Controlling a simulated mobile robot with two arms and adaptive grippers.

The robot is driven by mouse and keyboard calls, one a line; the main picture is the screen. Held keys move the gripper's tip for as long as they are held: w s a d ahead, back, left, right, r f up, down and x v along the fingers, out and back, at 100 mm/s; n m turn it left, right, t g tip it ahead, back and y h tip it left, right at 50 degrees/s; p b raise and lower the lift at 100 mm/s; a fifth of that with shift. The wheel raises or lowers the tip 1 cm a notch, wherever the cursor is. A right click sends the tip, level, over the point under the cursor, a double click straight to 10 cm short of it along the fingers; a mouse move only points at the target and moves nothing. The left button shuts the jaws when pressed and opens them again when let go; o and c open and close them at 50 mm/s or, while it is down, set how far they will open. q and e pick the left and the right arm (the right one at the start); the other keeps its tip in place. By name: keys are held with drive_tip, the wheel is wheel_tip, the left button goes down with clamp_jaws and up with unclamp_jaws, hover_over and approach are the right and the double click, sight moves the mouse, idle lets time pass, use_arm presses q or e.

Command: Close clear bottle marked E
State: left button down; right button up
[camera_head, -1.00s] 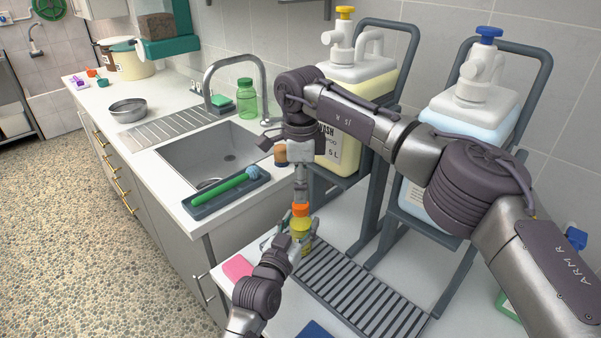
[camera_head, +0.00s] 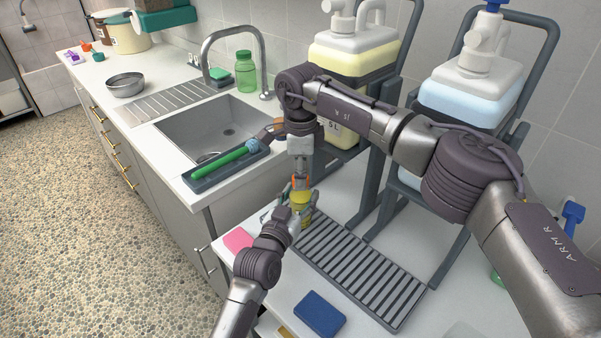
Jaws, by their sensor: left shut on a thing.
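My right gripper (camera_head: 300,182) points straight down over the bottle top. A bit of orange, the cap, shows between its fingertips, mostly hidden. I cannot tell whether these fingers grip the cap or just surround it, nor how the cap sits on the neck. No letter on the bottle is readable.
The slatted rack (camera_head: 360,270) lies right of the bottle. A pink sponge (camera_head: 238,240) and a blue sponge (camera_head: 320,313) lie nearby. A tray with a green brush (camera_head: 226,165) is by the sink (camera_head: 215,130). Big pump jugs (camera_head: 470,95) stand behind.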

clamp_jaws()
drive_tip(key=m, duration=1.1)
drive_tip(key=shift+m, duration=0.3)
drive_tip(key=o, duration=1.1)
unclamp_jaws()
wheel_tip(320, 180, up, 12)
